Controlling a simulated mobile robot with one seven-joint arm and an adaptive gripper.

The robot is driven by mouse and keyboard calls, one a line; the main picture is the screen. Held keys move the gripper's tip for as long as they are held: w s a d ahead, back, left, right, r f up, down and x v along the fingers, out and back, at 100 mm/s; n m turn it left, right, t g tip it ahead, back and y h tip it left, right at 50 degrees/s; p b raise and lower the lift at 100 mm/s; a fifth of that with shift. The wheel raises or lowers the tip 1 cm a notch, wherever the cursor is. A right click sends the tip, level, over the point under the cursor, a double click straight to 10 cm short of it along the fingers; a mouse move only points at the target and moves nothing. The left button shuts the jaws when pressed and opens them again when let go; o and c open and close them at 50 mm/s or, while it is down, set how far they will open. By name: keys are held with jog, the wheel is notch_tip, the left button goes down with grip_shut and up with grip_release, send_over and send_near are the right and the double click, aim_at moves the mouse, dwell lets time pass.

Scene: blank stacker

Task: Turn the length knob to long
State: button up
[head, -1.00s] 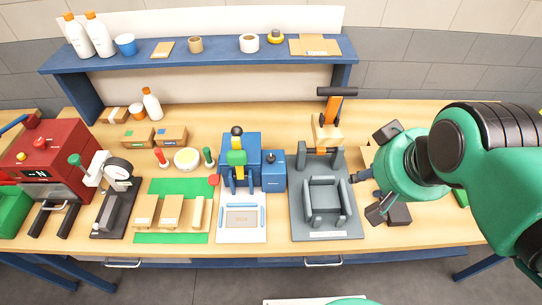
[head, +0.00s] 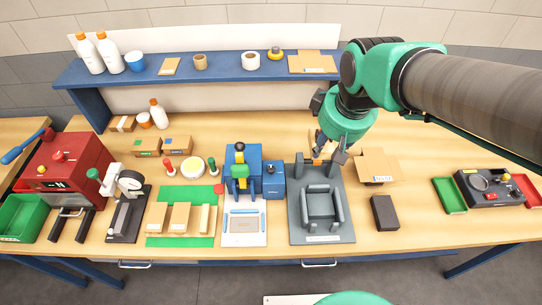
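I cannot make out a labelled length knob or its setting. A small blue box (head: 274,187) with a dark knob on top stands beside the blue machine (head: 236,158), which has a green part and a black ball on top. The red machine (head: 85,160) at the left carries a red knob and a small display. My gripper (head: 329,155) is over the back of the grey fixture (head: 342,233), close to an orange part. My arm and gripper hide most of the fixture's lever. Whether the fingers hold anything is unclear.
A cardboard box (head: 377,164) and a black block (head: 384,212) lie right of the fixture. A dark control panel (head: 491,188) sits between green and red trays. A gauge stand (head: 127,215) and green mat (head: 154,240) are left. A blue shelf (head: 225,76) runs behind.

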jog(key=w+a+f+n+g+p, duration=0.2)
jog(key=w+a+n+p, duration=0.2)
jog(key=w+a+p, duration=0.3)
jog(key=n+g+p, duration=0.1)
jog(key=n+p, duration=0.3)
jog(key=p, duration=0.1)
send_over(271, 168)
jog(key=shift+h, duration=0.3)
notch_tip(271, 168, down, 5)
notch_tip(271, 168, down, 14)
jog(key=shift+r, duration=0.1)
jog(key=shift+c, duration=0.5)
grip_shut()
